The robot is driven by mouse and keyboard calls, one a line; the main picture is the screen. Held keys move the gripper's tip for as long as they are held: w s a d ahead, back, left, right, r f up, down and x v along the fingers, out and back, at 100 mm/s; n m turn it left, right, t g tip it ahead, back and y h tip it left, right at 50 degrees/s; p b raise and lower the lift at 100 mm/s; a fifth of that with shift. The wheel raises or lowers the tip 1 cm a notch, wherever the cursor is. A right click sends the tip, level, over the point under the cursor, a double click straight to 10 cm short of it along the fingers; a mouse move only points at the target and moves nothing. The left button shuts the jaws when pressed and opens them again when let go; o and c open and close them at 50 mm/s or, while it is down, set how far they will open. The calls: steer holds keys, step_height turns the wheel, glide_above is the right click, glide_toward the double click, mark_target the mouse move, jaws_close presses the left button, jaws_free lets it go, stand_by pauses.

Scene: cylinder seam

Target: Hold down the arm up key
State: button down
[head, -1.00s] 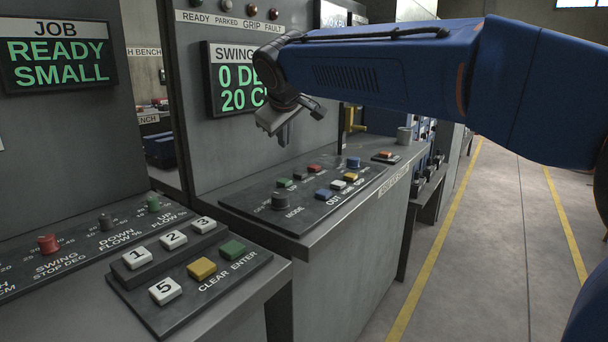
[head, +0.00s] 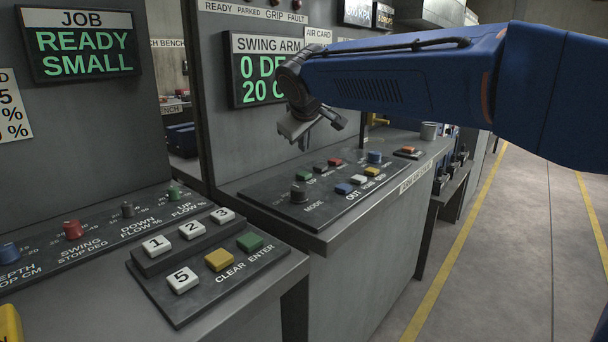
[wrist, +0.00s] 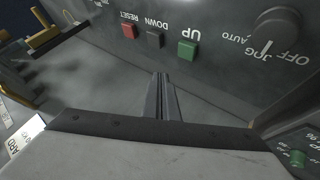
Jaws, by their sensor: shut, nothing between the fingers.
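The green UP key (head: 304,176) sits on the dark sloped panel (head: 262,190) under the swing arm display. It also shows in the wrist view (wrist: 187,50), with the word UP beside it. It looks raised, and nothing touches it. My gripper (head: 307,143) hangs above the back of this panel, over the key area. In the wrist view its two fingers (wrist: 165,83) are together and empty. Their tips point toward the panel, just short of the green key and slightly to its left in that picture.
A black DOWN key (wrist: 155,40) and a red RESET key (wrist: 129,31) stand close beside the green key. A black mode knob (head: 298,193) and blue OUT key (head: 343,188) are nearby. A number keypad (head: 180,285) lies in front left. The aisle at right is clear.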

mark_target(304, 175)
steer(key=shift+f, duration=2.35)
steer(key=shift+f, duration=0.1)
steer(key=shift+f, duration=0.3)
steer(key=shift+f, duration=0.5)
stand_by(4.8)
